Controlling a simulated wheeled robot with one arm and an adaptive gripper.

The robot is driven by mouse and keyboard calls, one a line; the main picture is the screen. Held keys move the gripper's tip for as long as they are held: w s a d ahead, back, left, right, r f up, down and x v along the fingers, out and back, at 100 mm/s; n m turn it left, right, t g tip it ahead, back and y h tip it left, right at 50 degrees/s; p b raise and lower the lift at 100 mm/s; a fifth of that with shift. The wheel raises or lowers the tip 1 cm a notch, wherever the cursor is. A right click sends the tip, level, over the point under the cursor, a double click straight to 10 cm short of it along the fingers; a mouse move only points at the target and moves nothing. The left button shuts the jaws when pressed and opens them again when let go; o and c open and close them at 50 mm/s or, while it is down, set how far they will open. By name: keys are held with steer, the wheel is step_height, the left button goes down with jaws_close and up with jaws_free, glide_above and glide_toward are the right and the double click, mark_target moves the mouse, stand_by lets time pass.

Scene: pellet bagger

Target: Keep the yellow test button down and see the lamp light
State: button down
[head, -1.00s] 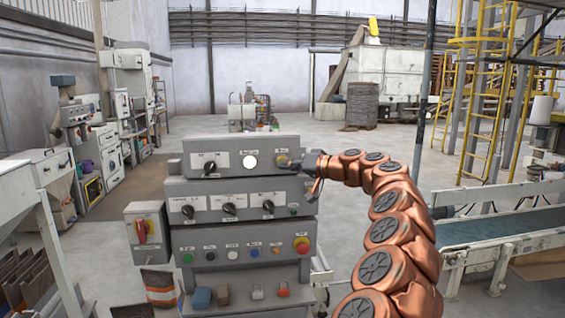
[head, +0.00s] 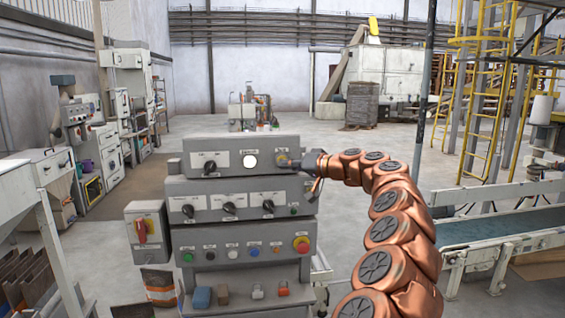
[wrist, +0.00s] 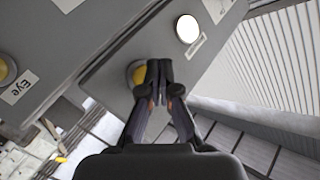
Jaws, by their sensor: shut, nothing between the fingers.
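The yellow button (wrist: 137,73) is on the top grey panel in the wrist view, partly hidden behind my fingers. My gripper (wrist: 158,68) is shut and empty, its fingertips over the button's right part. They look to be against it, but I cannot tell how far it is pressed. The round lamp (wrist: 188,29) above it in the wrist view looks bright white. In the head view the lamp (head: 250,161) is also bright white, left of my gripper (head: 291,164), which reaches the panel's right end.
Below are panel rows with black knobs (head: 229,208), coloured buttons and a red stop button (head: 301,245). Another yellow button (wrist: 4,70) shows at the wrist view's left edge beside an "Eye" label. A red-handled switch box (head: 147,232) stands left; a conveyor (head: 500,228) is right.

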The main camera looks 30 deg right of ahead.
steer(key=shift+w+d, duration=0.1)
steer(key=shift+w, duration=0.3)
steer(key=shift+w+d, duration=0.3)
steer(key=shift+w, duration=0.1)
stand_by(1.1)
stand_by(1.8)
steer(key=shift+s+a+b, duration=0.4)
steer(key=shift+s+b, duration=0.4)
steer(key=shift+b, duration=0.15)
